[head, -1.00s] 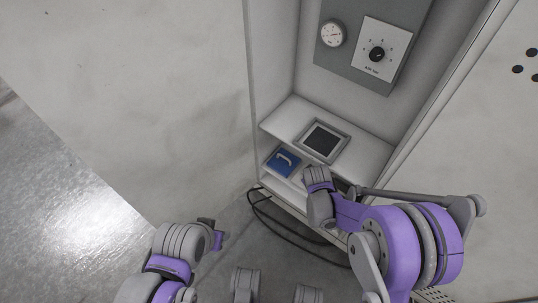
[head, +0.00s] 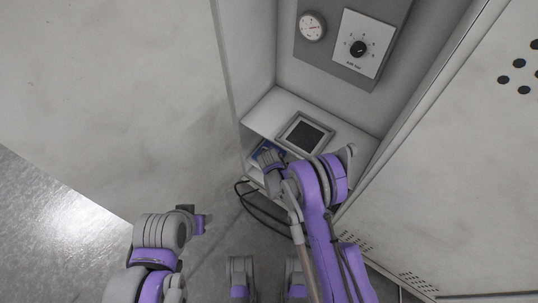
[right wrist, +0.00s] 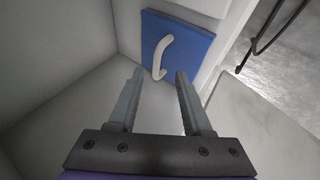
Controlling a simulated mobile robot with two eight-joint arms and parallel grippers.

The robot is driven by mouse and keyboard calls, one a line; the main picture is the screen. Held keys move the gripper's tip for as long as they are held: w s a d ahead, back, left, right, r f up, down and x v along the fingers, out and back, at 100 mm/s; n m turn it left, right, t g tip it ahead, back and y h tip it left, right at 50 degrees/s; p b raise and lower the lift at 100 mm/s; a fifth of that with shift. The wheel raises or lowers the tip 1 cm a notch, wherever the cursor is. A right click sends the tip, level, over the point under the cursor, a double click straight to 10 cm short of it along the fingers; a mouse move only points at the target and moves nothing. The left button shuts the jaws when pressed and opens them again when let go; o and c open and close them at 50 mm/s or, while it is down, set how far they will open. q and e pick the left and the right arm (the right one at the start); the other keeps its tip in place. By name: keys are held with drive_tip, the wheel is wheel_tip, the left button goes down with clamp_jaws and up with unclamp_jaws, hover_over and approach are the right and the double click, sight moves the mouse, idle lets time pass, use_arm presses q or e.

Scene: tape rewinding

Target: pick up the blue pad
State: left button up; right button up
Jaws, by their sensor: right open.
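The blue pad (right wrist: 180,45) is a flat blue square with a curved white handle (right wrist: 161,54) on top. In the head view the pad (head: 260,149) lies on the lower shelf of the cabinet, mostly hidden by my right arm. My right gripper (right wrist: 159,75) is open and empty in the right wrist view, its fingers pointing at the pad. The handle lies just past the fingertips and between their lines, apart from them. My left gripper (head: 203,222) is low at the left in the head view, away from the cabinet; its jaws are too small to read.
A framed dark screen (head: 305,134) sits on the shelf (head: 262,116) above the pad. A gauge (head: 312,26) and a dial plate (head: 358,48) are on the back panel. White walls close in the shelf. Black cables (head: 262,211) hang below it. The floor at left is clear.

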drive_tip(key=b+x, duration=0.1)
drive_tip(key=x, duration=0.4)
drive_tip(key=shift+w+a, duration=0.15)
drive_tip(key=shift+w, duration=0.2)
drive_tip(key=shift+r, duration=0.1)
clamp_jaws()
idle(1.0)
